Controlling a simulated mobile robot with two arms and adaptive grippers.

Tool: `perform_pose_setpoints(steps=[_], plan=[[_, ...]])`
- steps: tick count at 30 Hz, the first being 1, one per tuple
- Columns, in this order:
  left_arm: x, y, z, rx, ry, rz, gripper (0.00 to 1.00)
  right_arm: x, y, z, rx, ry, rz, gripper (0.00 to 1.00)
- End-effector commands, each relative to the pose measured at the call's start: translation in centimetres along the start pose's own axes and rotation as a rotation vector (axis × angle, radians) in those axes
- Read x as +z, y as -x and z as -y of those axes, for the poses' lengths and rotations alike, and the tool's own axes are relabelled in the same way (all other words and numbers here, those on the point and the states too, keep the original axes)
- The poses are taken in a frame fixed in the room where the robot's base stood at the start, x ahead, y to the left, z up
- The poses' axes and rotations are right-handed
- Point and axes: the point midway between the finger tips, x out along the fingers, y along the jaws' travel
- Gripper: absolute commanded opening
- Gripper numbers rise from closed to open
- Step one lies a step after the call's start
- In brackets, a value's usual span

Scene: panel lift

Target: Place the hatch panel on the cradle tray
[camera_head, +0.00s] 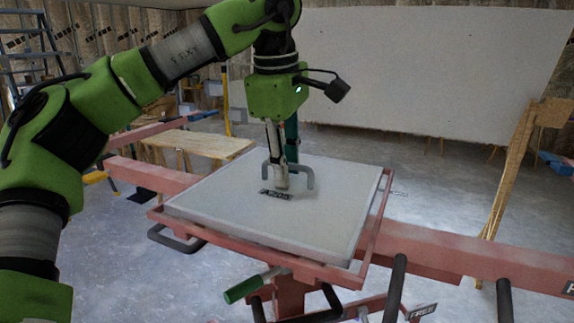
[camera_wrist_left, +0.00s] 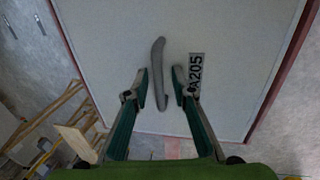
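The hatch panel (camera_head: 235,211) is a flat, pale grey square slab. It lies level within the red rim of the cradle tray (camera_head: 310,268), and looks to rest on it. A grey bar handle (camera_head: 311,176) rises from the panel's middle, beside a black label. The left wrist view shows the handle (camera_wrist_left: 158,72) and the label A205 (camera_wrist_left: 195,71) from above. My left gripper (camera_head: 281,184) points down at the handle. Its fingers (camera_wrist_left: 158,86) are open, one on each side of the handle, with gaps visible. My right gripper is not in view.
A red beam (camera_head: 450,252) runs behind and beside the tray. Black and green handles (camera_head: 245,289) stick out at the front. A wooden table (camera_head: 200,143) stands at back left, a ladder (camera_head: 28,45) at far left. A large white board (camera_head: 440,80) closes the back.

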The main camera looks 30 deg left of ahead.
Motion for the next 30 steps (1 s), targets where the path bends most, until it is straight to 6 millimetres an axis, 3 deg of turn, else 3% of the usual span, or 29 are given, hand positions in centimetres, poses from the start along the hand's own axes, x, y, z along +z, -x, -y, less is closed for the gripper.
perform_pose_setpoints(steps=[8, 16, 21, 30], plan=[[0.1, 1.1, -0.1, 0.003, 0.001, 0.001, 0.24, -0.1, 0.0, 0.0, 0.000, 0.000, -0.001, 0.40], [0.1, 6.8, -0.1, 0.003, 0.000, 0.002, 0.24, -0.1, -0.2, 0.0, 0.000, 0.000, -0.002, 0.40], [0.0, 10.4, -0.1, 0.003, 0.001, -0.001, 0.24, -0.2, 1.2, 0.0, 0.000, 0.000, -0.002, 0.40], [0.0, 12.3, -0.1, -0.001, 0.000, 0.000, 0.24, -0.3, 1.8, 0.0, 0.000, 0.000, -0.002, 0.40]])
